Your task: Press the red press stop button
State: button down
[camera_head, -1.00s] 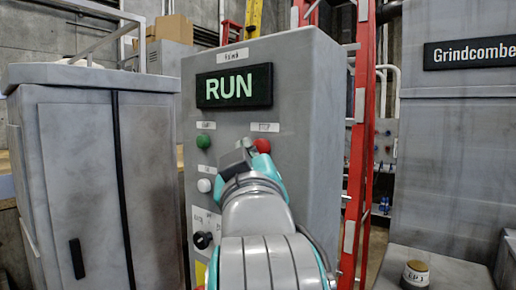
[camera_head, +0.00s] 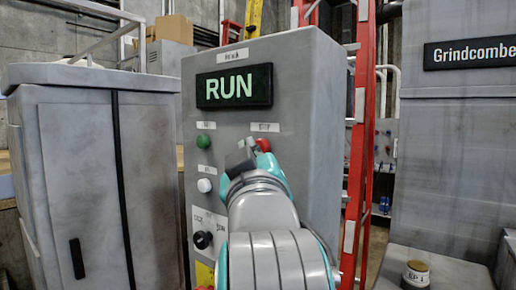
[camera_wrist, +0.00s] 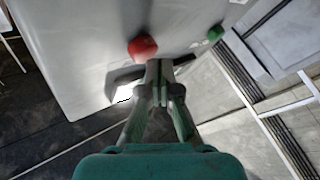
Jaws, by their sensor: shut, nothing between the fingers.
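The red press stop button (camera_head: 263,145) is on the front of the grey control cabinet (camera_head: 310,130), under a small white label at the right. My arm partly hides it in the head view. In the wrist view the red button (camera_wrist: 143,47) shows close to my fingertips, a little up and left of them. My gripper (camera_wrist: 160,66) is shut and empty, pointing at the panel. I cannot tell whether the tips touch the button. In the head view my gripper (camera_head: 242,156) is just left of and below the red button.
A green button (camera_head: 203,141), a white button (camera_head: 204,185) and a black selector knob (camera_head: 202,240) line the panel's left side. The display (camera_head: 234,87) reads RUN. A grey locker (camera_head: 95,180) stands left, a red ladder (camera_head: 360,150) right.

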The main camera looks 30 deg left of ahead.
jog(key=shift+w, duration=0.55)
dwell(0.5)
jog(key=shift+s, duration=0.15)
dwell(0.3)
jog(key=shift+s, duration=0.8)
jog(key=shift+s, duration=0.1)
jog(key=shift+s+a, duration=0.2)
jog(key=shift+s, duration=2.2)
